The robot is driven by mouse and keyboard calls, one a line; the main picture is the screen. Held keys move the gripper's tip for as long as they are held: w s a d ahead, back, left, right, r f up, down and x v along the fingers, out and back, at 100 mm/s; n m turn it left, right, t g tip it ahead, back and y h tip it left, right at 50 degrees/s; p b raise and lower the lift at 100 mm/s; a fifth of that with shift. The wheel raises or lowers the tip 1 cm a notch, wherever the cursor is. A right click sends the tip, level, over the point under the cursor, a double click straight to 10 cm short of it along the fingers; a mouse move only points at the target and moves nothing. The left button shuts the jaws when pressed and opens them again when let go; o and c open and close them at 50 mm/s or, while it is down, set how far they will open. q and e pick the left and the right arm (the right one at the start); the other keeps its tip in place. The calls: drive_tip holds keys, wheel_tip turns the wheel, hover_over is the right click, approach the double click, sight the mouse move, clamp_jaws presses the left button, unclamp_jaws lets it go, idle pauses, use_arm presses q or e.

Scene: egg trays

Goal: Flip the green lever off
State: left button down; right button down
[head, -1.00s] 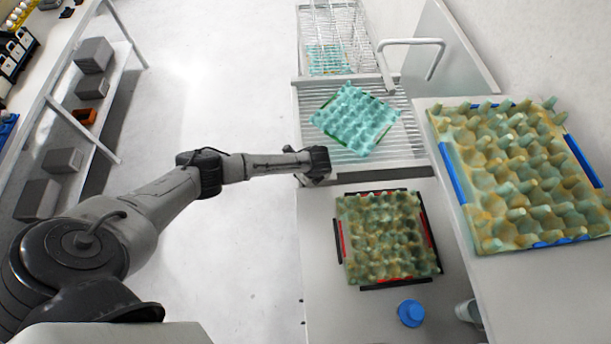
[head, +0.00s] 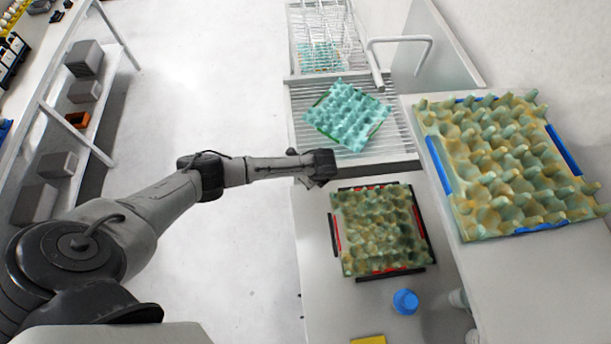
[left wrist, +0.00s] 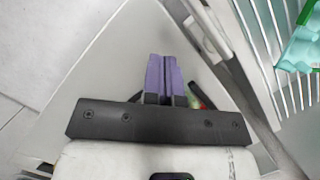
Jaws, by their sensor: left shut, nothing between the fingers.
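My left gripper (head: 320,167) reaches in from the left, over the near left edge of the ribbed rack. In the left wrist view its two purple fingers (left wrist: 164,80) are shut together with nothing between them. A small green and red patch (left wrist: 203,101) shows just right of the fingers, partly hidden by the gripper; I cannot tell whether it is the green lever. No green lever can be made out in the head view. My right gripper is not in view.
A teal egg tray (head: 346,116) lies on the ribbed rack. A mottled egg tray (head: 380,229) and a blue cap (head: 405,301) are on the counter. A larger egg tray (head: 505,165) sits on the raised shelf.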

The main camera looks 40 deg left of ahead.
use_arm(q)
drive_tip(key=v, duration=0.7)
drive_tip(key=shift+a+r+b, duration=0.15)
drive_tip(key=shift+r+b, duration=0.15)
drive_tip(key=shift+r, duration=0.1)
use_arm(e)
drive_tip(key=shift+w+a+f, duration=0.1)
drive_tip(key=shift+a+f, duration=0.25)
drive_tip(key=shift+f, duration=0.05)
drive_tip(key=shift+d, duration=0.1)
